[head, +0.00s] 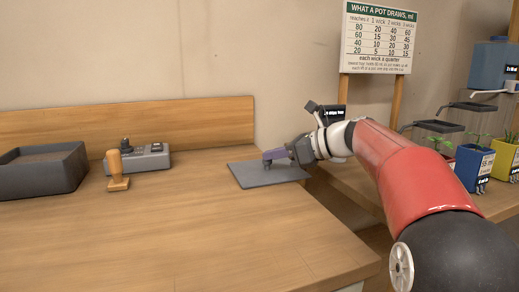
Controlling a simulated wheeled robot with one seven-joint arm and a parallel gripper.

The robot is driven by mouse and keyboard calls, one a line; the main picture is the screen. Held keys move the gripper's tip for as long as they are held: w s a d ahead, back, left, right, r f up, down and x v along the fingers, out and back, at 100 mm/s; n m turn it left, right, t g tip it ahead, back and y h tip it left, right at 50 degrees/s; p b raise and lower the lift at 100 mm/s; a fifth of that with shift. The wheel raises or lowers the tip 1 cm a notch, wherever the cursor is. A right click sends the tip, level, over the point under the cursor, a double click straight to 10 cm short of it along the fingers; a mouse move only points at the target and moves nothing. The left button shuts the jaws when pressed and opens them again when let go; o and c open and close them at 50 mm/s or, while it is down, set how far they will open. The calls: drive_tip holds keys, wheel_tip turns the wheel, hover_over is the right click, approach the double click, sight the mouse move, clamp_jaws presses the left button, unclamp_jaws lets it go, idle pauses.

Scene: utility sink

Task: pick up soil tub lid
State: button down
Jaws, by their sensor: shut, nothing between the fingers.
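The soil tub lid appears to be the flat dark grey square plate (250,178) lying on the wooden worktop near its right end. My gripper (272,157) is over the plate's far right part, pointing left, with its fingers shut and empty. A small dark piece shows just under the fingers; I cannot tell whether it is a knob on the plate or whether the fingers touch it. An open dark grey tub (42,172) stands at the far left of the worktop.
A wooden-handled tamper (117,170) and a grey box with knobs (150,158) stand left of the plate. The worktop's front middle is clear. A gap separates it from the right-hand bench, which holds blue (473,168) and yellow (504,158) pots and a chart sign (378,38).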

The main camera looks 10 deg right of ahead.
sight(310, 176)
drive_tip(key=shift+d+f, duration=0.2)
drive_tip(key=shift+f, duration=0.2)
drive_tip(key=shift+w+d+r+p, duration=0.1)
drive_tip(key=shift+r+p, duration=0.65)
drive_tip(key=shift+p, duration=0.35)
drive_tip(key=c, duration=2.2)
unclamp_jaws()
drive_tip(key=v, duration=0.6)
drive_tip(key=shift+s+d+f, duration=0.1)
drive_tip(key=shift+s+d, duration=0.2)
drive_tip(key=c, duration=1.9)
unclamp_jaws()
drive_tip(key=shift+s+d+f, duration=0.1)
drive_tip(key=shift+s+d, duration=0.05)
drive_tip(key=shift+d, duration=0.2)
drive_tip(key=shift+c, duration=0.2)
drive_tip(key=o, duration=0.5)
drive_tip(key=d+b, duration=0.1)
drive_tip(key=f+b, duration=0.1)
drive_tip(key=shift+s+d+b, duration=0.1)
drive_tip(key=shift+d+b, duration=0.25)
drive_tip(key=shift+d, duration=0.05)
drive_tip(key=shift+o, duration=1.2)
drive_tip(key=shift+a+r, duration=0.15)
drive_tip(key=shift+a, duration=0.15)
drive_tip(key=x, duration=1.1)
drive_tip(key=shift+a, duration=0.15)
